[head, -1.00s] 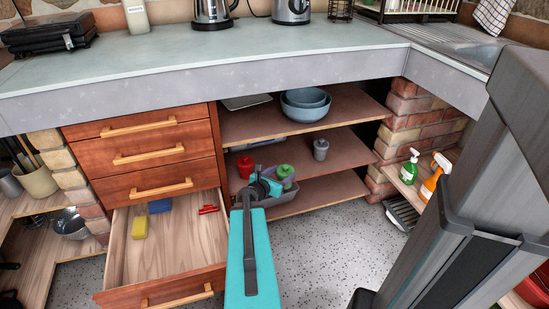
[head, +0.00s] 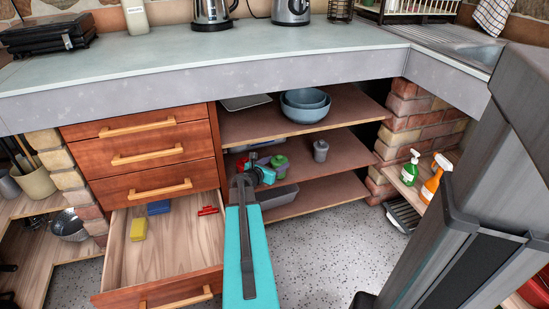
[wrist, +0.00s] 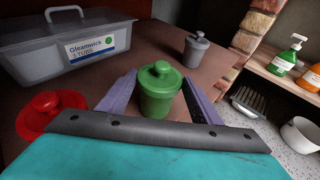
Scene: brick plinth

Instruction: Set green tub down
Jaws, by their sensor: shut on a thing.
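The green tub (wrist: 160,92), with a knobbed lid, stands upright between the two fingers of my gripper (wrist: 160,100) in the wrist view. My gripper is shut on it. In the head view the green tub (head: 279,162) is at the middle shelf (head: 345,152), just beyond my gripper (head: 268,174). I cannot tell whether its base touches the shelf, because my gripper hides it.
A red tub (wrist: 45,112) is close on the left, and a grey tub (wrist: 195,50) stands farther back. A labelled translucent box (wrist: 70,45) is at the back left. An open drawer (head: 165,250) juts out left.

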